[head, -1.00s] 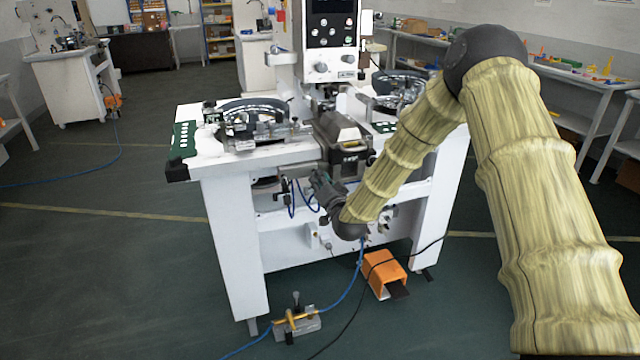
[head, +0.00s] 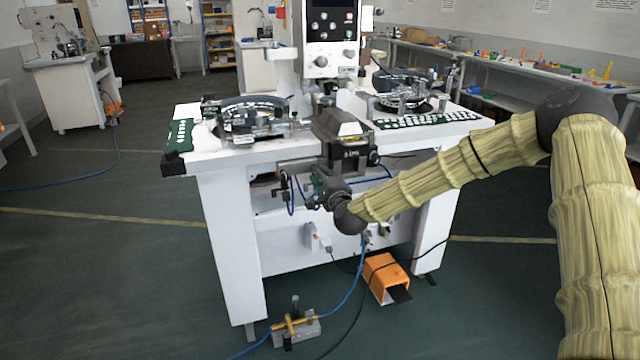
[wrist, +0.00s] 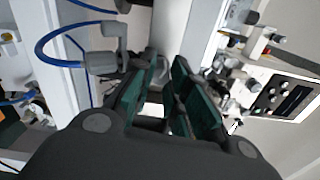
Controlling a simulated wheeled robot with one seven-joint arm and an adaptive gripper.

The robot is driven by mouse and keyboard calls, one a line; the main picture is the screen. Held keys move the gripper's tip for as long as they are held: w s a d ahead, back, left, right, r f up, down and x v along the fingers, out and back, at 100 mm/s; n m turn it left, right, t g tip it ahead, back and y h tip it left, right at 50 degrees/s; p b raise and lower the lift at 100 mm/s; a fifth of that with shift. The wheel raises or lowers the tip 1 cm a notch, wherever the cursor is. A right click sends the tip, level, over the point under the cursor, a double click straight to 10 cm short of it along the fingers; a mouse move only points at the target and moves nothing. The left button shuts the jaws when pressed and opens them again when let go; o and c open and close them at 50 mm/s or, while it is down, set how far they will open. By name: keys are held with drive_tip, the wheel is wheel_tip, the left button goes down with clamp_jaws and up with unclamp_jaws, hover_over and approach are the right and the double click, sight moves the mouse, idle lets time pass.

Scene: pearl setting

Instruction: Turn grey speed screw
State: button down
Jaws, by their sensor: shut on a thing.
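My gripper (wrist: 170,75) has dark green finger pads, close together at the tips and shut on a small part at the end of a grey fitting (wrist: 100,62) with a blue hose. That part, the grey speed screw, is mostly hidden between the pads. In the head view my gripper (head: 312,190) is under the front edge of the white machine table (head: 225,205), below the dark grey machine head (head: 342,138). The screw is too small to make out there.
Blue hoses (head: 291,196) hang beside my gripper. An orange foot pedal (head: 385,275) and a valve block (head: 296,325) with a blue hose are on the floor. A control panel (head: 333,22) rises above the table.

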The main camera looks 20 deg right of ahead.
drive_tip(key=shift+d+f+m+b, duration=0.1)
drive_tip(key=shift+f+m+b, duration=0.05)
drive_tip(key=shift+m+b, duration=3.2)
drive_tip(key=shift+f+m+b, duration=0.1)
drive_tip(key=shift+m+b, duration=3.1)
drive_tip(key=shift+m, duration=0.25)
drive_tip(key=c, duration=1.3)
unclamp_jaws()
drive_tip(key=shift+c, duration=0.2)
drive_tip(key=shift+r, duration=0.15)
drive_tip(key=s, duration=1.2)
drive_tip(key=shift+d, duration=0.15)
